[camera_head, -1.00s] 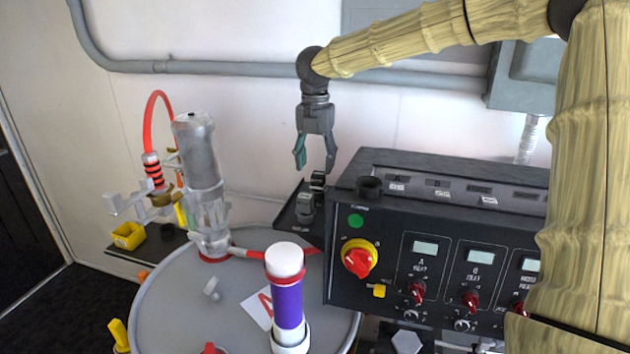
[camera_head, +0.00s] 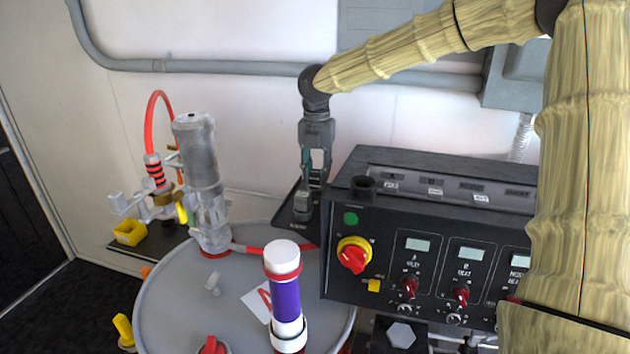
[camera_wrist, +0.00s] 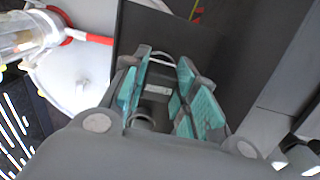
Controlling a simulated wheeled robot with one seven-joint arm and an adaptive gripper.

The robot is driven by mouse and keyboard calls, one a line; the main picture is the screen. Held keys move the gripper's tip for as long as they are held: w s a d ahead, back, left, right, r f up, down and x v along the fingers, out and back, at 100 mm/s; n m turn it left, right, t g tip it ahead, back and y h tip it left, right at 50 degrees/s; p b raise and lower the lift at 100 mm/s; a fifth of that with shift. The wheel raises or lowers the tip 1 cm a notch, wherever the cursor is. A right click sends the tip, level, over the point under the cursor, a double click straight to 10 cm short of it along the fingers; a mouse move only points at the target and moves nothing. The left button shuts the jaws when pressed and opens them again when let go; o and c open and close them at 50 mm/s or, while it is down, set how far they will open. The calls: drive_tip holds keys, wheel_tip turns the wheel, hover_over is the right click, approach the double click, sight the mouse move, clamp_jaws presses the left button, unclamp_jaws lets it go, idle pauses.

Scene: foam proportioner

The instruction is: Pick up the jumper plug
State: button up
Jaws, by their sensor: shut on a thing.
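The jumper plug (camera_wrist: 157,89) is a dark grey piece with a small pale label, seen between the teal pads of my gripper (camera_wrist: 168,95) in the wrist view. My gripper (camera_head: 316,172) points down over the small black shelf (camera_head: 287,217) left of the control box. Its fingers are shut on the plug, which they mostly hide in the head view. A grey connector piece (camera_head: 302,203) stands on the shelf just in front of the fingers. I cannot tell whether the held plug still touches the shelf.
The black control box (camera_head: 340,235) with a yellow-red knob (camera_head: 354,254) stands close on the right. The wall with a grey conduit (camera_head: 220,67) is behind.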

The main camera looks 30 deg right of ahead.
sight(316, 170)
drive_tip(key=shift+w+r, duration=0.1)
drive_tip(key=shift+r, duration=0.15)
wheel_tip(316, 170, up, 14)
drive_tip(key=shift+r+p, duration=0.15)
drive_tip(key=shift+p, duration=0.25)
idle(0.4)
